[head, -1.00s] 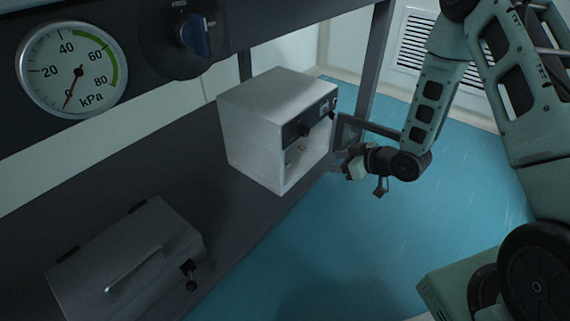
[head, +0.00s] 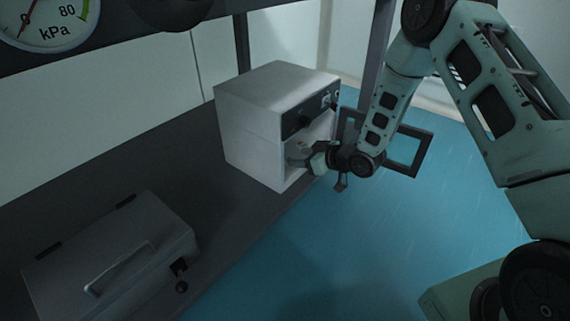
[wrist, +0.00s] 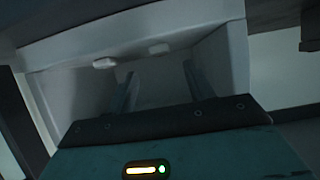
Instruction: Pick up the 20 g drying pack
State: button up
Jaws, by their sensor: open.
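A white box-shaped cabinet (head: 250,140) stands on the dark bench with its front open. My gripper (head: 296,157) is at the mouth of its lower opening, fingers pointing in. In the wrist view my two fingers (wrist: 160,88) are apart with nothing seen between them. A small pale object (wrist: 105,63) is inside the cabinet, beyond and left of the fingers. A second, fainter pale object (wrist: 159,48) lies further back near the middle. No label is readable, so I cannot tell which is the 20 g drying pack.
A dark-framed door with a clear window (head: 408,152) stands open to the right, behind my arm. A grey case with a handle (head: 110,260) is on the bench (head: 95,175) at lower left. A kPa gauge (head: 45,22) is at upper left. Blue floor (head: 300,270) lies in front.

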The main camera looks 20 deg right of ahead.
aim_at(290, 157)
jog(key=b+x, duration=0.1)
jog(key=x, duration=0.1)
jog(key=b+x, duration=0.2)
jog(key=shift+s+f+b, duration=0.2)
jog(key=shift+f+b, duration=0.1)
jog(key=shift+f, duration=0.05)
jog(key=shift+w+a, duration=0.3)
jog(key=shift+w, duration=0.2)
jog(key=c, duration=1)
jog(key=shift+c, duration=0.2)
jog(key=shift+r, duration=0.1)
